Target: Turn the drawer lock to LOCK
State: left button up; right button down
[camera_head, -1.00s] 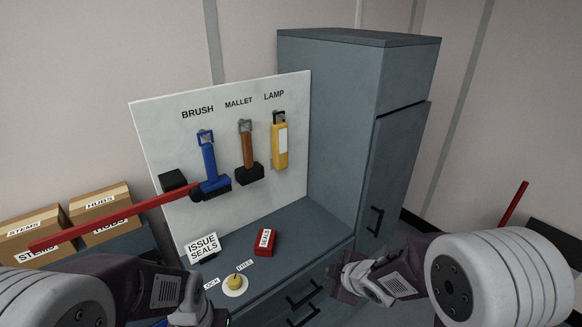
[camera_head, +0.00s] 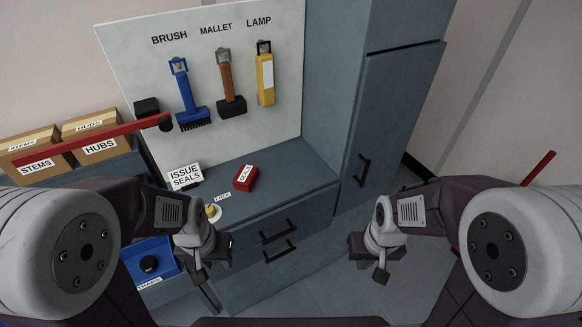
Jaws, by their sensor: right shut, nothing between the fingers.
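The drawer lock (camera_head: 212,212) is a yellow knob on a pale disc on the grey cabinet top. Its FREE label (camera_head: 222,196) shows behind it. The LOCK label is hidden by my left arm. My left gripper (camera_head: 216,258) is just below the knob in the picture, in front of the cabinet edge; I cannot tell its finger gap or whether it touches the knob. My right gripper (camera_head: 379,262) is shut and empty, in the air to the right of the drawers. The drawer front (camera_head: 277,240) has dark handles and looks closed.
A red SEALS box (camera_head: 245,178) and an ISSUE SEALS sign (camera_head: 185,177) stand on the cabinet top. A long red bar (camera_head: 90,143) crosses the left. A blue bin (camera_head: 150,262) stands lower left. A tall cabinet (camera_head: 400,110) stands at the right.

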aim_at(210, 211)
jog(key=l+u, duration=0.25)
jog(key=l, duration=0.45)
jog(key=l+u, duration=0.25)
jog(key=l, duration=0.4)
jog(key=k+l+u, duration=0.25)
jog(key=l, duration=0.45)
jog(key=l+u, duration=0.2)
jog(key=l, duration=0.45)
jog(key=k+l+u, duration=0.25)
jog(key=l, duration=0.35)
jog(key=k+l+u, duration=0.25)
jog(key=l, duration=0.35)
jog(key=k+l+u, duration=0.25)
jog(key=l, duration=0.3)
jog(key=k+l+u, duration=0.25)
jog(key=k+l, duration=0.15)
jog(key=i+j, duration=0.95)
jog(key=i, duration=0.25)
jog(key=i+j+u, duration=0.1)
jog(key=i+j, duration=0.85)
jog(key=i, duration=0.3)
jog(key=i+j, duration=0.45)
jog(key=i, duration=0.15)
